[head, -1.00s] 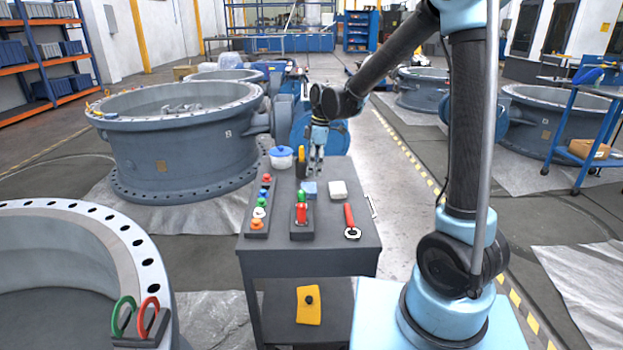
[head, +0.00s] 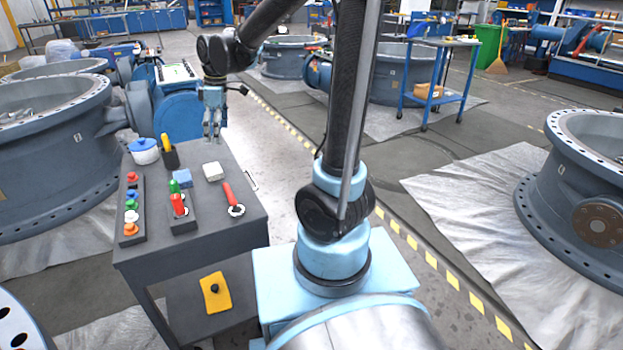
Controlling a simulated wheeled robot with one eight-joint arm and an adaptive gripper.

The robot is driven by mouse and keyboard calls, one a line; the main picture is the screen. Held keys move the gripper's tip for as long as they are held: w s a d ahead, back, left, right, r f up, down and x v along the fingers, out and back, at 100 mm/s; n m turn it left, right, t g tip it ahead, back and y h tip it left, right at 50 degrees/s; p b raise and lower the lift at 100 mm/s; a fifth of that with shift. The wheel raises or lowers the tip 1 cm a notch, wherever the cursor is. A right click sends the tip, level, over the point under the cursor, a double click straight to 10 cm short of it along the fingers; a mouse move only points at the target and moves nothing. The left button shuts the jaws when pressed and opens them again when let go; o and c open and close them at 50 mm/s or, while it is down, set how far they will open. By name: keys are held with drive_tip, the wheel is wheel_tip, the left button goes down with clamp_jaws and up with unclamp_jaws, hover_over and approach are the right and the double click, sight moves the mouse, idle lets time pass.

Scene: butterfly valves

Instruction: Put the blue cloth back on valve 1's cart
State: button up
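My gripper (head: 212,138) hangs pointing down near the far edge of the dark grey cart. Its two fingers look apart, with nothing visible between them. No valve number is readable.
The dark grey cart also holds a blue-lidded pot (head: 144,151), a white block (head: 213,171), a red-handled tool (head: 232,200) and a row of coloured knobs (head: 131,205). Large grey valve bodies stand left (head: 50,150) and right (head: 590,185).

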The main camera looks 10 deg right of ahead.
drive_tip(key=s+d+f+m+t, duration=0.1)
drive_tip(key=s+d+f+m, duration=0.3)
drive_tip(key=s+d+m, duration=0.4)
drive_tip(key=s+d+f+m+h, duration=0.1)
drive_tip(key=s+d+f+m, duration=0.3)
drive_tip(key=s+d+m, duration=0.4)
drive_tip(key=s+d, duration=0.5)
drive_tip(key=d, duration=0.5)
drive_tip(key=shift+s+f+t+h, duration=0.2)
drive_tip(key=shift+t+h, duration=0.1)
drive_tip(key=shift+t, duration=0.1)
